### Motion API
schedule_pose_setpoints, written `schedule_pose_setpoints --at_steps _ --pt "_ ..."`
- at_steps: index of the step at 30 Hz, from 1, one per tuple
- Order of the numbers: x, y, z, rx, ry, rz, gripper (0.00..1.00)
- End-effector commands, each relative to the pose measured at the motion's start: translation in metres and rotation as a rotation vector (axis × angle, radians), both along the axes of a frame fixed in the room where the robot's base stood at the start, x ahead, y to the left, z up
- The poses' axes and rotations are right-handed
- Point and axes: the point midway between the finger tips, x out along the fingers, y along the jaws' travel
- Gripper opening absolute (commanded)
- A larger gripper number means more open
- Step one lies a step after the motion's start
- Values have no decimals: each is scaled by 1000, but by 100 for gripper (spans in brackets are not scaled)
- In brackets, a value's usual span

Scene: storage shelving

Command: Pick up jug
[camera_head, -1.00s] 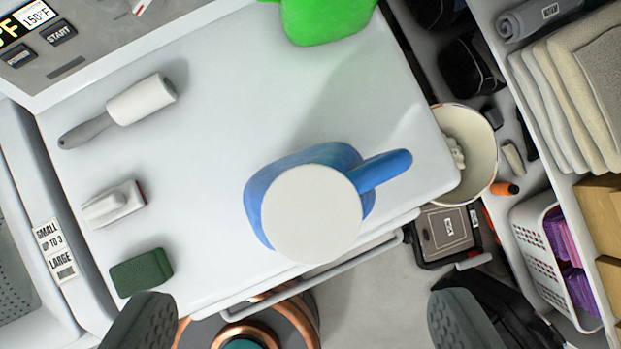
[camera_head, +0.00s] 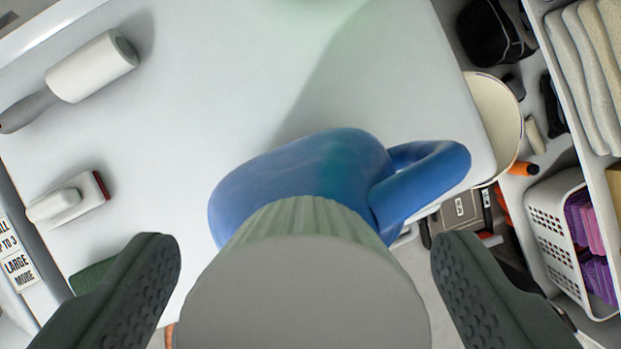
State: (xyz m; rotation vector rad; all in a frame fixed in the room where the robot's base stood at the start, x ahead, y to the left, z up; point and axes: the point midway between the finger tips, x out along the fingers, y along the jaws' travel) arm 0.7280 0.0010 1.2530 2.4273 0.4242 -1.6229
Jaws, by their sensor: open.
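The jug is a blue container (camera_head: 290,165) with a blue side handle (camera_head: 425,180) and a large pale, ribbed cap (camera_head: 305,280). It stands on the white appliance top near its front edge. The handle points right. My gripper (camera_head: 305,265) is open, with one dark textured finger on each side of the cap. The cap lies between the fingers in the picture, with a gap on both sides, and I see no contact. The cap hides the lower front of the jug.
A lint roller (camera_head: 80,75), a white brush with a red edge (camera_head: 68,197) and a green sponge (camera_head: 92,275) lie left on the white top (camera_head: 210,60). A cream bin (camera_head: 495,115), a white basket (camera_head: 555,235) and shelved towels stand right.

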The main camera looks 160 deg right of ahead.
Motion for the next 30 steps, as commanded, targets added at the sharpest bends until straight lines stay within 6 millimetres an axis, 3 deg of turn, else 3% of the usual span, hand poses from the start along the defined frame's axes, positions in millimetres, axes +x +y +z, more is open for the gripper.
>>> schedule_pose_setpoints --at_steps 6,18,30 --pt "0 0 0 0 0 0 75" --pt "0 0 0 0 0 0 0" --pt "0 0 4 0 -4 1 0"
